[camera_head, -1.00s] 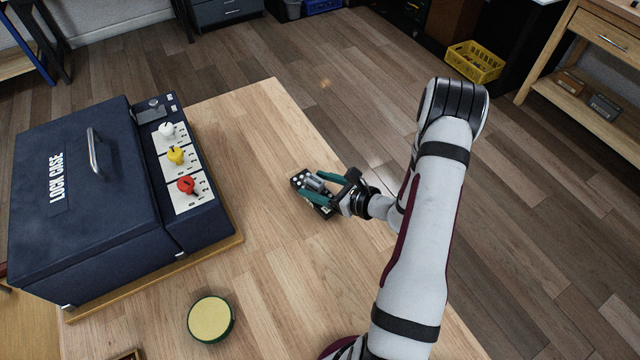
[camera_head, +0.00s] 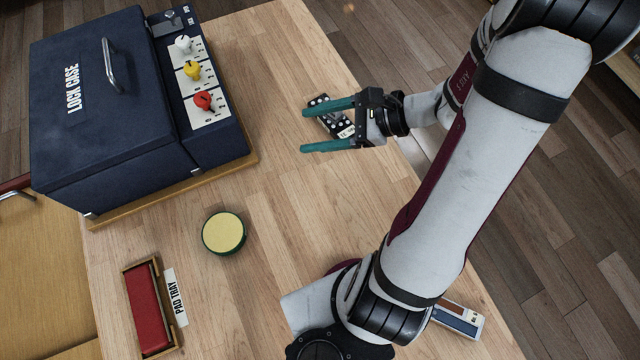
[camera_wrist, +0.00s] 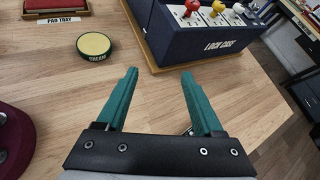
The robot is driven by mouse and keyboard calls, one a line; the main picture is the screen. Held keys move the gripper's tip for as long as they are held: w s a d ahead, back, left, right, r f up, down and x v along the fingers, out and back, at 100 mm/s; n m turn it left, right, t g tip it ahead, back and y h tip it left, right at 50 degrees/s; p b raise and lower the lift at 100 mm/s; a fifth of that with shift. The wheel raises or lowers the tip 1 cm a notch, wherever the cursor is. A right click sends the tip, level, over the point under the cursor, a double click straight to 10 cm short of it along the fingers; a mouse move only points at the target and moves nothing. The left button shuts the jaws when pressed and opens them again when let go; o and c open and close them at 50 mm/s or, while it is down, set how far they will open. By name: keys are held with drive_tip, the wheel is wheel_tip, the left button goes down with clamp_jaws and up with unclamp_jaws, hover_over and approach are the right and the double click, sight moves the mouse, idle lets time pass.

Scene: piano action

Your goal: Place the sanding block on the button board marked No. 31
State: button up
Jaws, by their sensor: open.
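A small black button board (camera_head: 318,103) with white round buttons lies on the table's right part in the head view. Its number is too small to read. My gripper (camera_head: 303,130) is open above the table, its teal fingers apart with nothing between them; one finger and the jaw hide part of the board. A greyish piece seems to lie on the board, but I cannot tell whether it is the sanding block. The wrist view shows the open gripper (camera_wrist: 159,73) with bare table between its fingertips.
A dark blue lock case (camera_head: 75,120) with white, yellow and red knobs stands at the left. A round yellow-topped green tin (camera_head: 224,233) sits mid-table. A pad tray (camera_head: 127,290) holds a red pad. A blue-and-brown item (camera_head: 455,318) lies near my base. Table between is clear.

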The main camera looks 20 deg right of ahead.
drive_tip(key=s+a+r+n+g, duration=0.4)
drive_tip(key=s+a+n+g, duration=0.1)
drive_tip(key=a+n, duration=0.15)
drive_tip(key=s+a+r+n+g+h, duration=0.1)
drive_tip(key=s+r+n+h, duration=0.1)
drive_tip(key=s+n+h, duration=0.6)
drive_tip(key=s+n, duration=0.2)
drive_tip(key=s, duration=0.1)
drive_tip(key=shift+a+g, duration=0.15)
drive_tip(key=shift+g, duration=0.25)
drive_tip(key=shift+r, duration=0.1)
